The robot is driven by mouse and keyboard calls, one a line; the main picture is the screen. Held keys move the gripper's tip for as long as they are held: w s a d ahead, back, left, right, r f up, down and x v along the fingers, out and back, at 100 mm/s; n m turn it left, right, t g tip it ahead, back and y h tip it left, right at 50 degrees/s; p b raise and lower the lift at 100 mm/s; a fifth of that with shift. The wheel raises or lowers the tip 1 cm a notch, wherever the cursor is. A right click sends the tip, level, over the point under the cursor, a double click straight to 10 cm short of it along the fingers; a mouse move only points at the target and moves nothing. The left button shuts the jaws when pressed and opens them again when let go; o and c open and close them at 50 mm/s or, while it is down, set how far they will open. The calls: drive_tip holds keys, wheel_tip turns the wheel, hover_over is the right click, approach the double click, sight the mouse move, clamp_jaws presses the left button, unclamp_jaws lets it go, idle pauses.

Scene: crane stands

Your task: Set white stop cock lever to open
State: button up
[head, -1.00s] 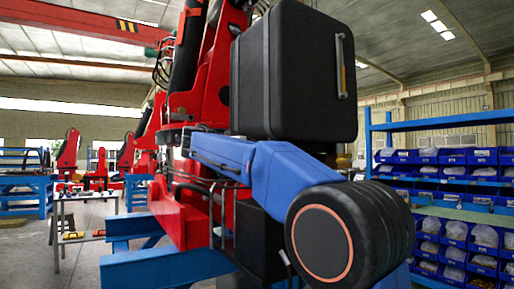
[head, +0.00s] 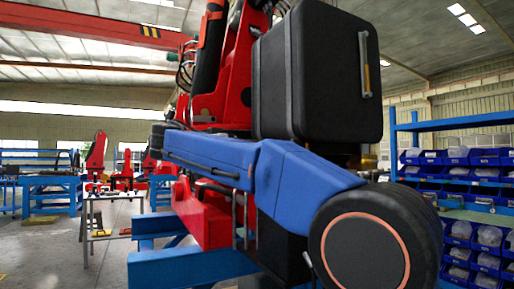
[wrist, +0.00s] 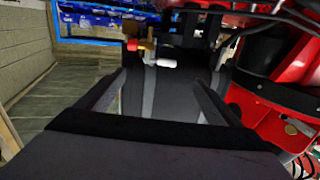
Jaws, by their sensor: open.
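The white lever (wrist: 164,62) shows in the wrist view as a short, pale, roughly horizontal bar above the middle. A brass fitting with a red part (wrist: 133,45) is just left of it. My gripper (wrist: 160,88) is open, its two grey fingers spread at left and right in the wrist view. The lever appears beyond the fingertips and between their lines, and nothing is held. A small brass-coloured part (head: 366,162) shows below the black box.
The large black box (head: 318,75) with a side handle stands above my arm. Dark hoses and red crane parts (wrist: 272,95) crowd the wrist view's right side. Blue bin shelves (head: 470,200) stand at right. Open floor (wrist: 50,105) shows at left in the wrist view.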

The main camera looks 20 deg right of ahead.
drive_tip(key=shift+v, duration=0.95)
